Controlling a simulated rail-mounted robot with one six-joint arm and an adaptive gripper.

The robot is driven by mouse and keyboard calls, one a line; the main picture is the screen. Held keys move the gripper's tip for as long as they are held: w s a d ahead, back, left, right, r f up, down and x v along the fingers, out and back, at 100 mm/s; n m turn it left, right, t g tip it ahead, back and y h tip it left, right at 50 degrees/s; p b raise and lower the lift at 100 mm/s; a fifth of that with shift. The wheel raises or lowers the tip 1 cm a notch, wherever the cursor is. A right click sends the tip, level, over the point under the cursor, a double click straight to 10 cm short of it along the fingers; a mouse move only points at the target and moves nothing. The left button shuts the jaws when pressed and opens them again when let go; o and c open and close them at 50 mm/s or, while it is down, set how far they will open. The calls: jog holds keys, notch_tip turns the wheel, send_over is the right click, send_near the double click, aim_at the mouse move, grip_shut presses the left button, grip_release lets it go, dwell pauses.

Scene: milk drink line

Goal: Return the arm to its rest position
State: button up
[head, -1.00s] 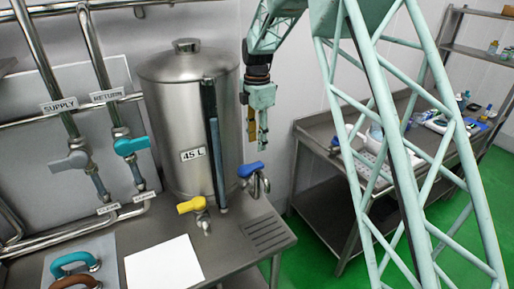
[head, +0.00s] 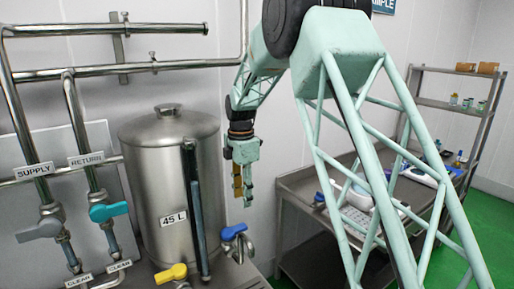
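My gripper (head: 243,187) hangs pointing down at the end of my pale green lattice arm (head: 340,110). It is in the middle of the head view, just right of the steel 45 L tank (head: 150,185) and above the blue-handled tap (head: 234,231). Its fingers show brownish-yellow pads. I see the fingers nearly side-on, so the gap between them is unclear. No held object shows at the fingertips.
A yellow-handled valve (head: 171,273) sits at the tank's foot. Supply and return pipes with a grey handle (head: 39,230) and a teal handle (head: 108,212) run at left. A steel side table (head: 292,187) with lab items stands behind my arm. Shelves (head: 450,104) stand at right.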

jog(key=s+d+r+m+t+b, duration=0.1)
jog(key=s+d+r+m+b, duration=0.1)
jog(key=s+d+r+m, duration=0.45)
jog(key=s+d+r+m+b, duration=0.2)
jog(key=s+d+r, duration=0.3)
jog(key=s, duration=0.5)
jog(key=s+d+r+m+t+b, duration=0.1)
jog(key=s+d+r+m+b, duration=0.1)
jog(key=s+d+r+m, duration=0.45)
jog(key=s+d+f+m+b, duration=0.2)
jog(key=s+d+f+m, duration=0.1)
jog(key=s, duration=0.8)
jog(key=s+d+f+m+t+b, duration=0.1)
jog(key=s+d+f+m, duration=0.2)
jog(key=s, duration=0.8)
jog(key=s+d+f+m+b, duration=0.2)
jog(key=s+d+f+m, duration=0.1)
jog(key=s, duration=0.9)
jog(key=shift+d+t+b, duration=0.2)
jog(key=shift+t+b, duration=0.1)
jog(key=shift+t, duration=0.1)
